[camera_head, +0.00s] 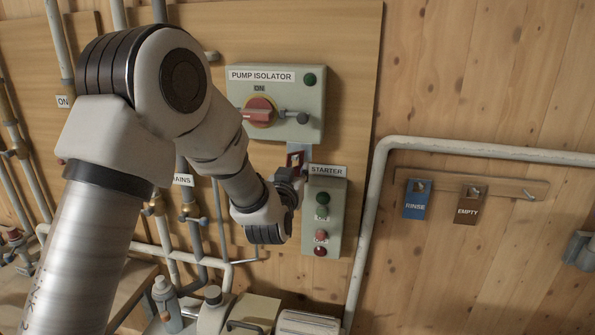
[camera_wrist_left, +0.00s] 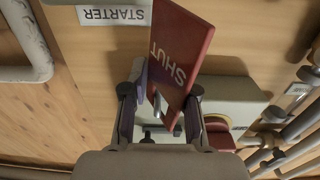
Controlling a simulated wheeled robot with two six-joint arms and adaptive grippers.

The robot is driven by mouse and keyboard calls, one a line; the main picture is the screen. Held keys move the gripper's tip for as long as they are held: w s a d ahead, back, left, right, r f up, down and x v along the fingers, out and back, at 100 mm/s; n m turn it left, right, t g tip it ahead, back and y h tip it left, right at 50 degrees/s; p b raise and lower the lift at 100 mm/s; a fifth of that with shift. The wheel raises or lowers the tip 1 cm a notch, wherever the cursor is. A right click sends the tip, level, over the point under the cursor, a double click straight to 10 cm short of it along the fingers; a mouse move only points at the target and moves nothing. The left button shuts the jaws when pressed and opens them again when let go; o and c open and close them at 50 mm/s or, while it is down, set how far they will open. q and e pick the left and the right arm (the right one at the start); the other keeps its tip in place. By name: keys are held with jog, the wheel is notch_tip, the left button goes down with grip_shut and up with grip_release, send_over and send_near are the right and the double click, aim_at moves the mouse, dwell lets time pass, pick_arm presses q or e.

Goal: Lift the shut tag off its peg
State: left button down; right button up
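The shut tag (camera_wrist_left: 180,55) is a red plate with white "SHUT" lettering, upside down in the left wrist view. My left gripper (camera_head: 287,180) is at the tag. My right gripper is not in view.
The pump isolator box (camera_head: 309,93) with a red handle (camera_head: 256,115) is above the gripper. The starter box (camera_head: 322,226) is close on its right. A rail (camera_head: 500,179) holds a blue rinse tag (camera_head: 416,202), a brown empty tag (camera_head: 467,209) and a bare hook (camera_head: 530,195).

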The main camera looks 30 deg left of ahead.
pick_arm(q)
jog(key=shift+w+d, duration=0.1)
jog(key=shift+w, duration=0.15)
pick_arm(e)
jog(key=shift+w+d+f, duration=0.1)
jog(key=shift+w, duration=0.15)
pick_arm(q)
jog(key=shift+r, duration=0.1)
jog(key=shift+r, duration=0.35)
jog(key=shift+d+r+p, duration=0.1)
jog(key=shift+r+p, duration=0.25)
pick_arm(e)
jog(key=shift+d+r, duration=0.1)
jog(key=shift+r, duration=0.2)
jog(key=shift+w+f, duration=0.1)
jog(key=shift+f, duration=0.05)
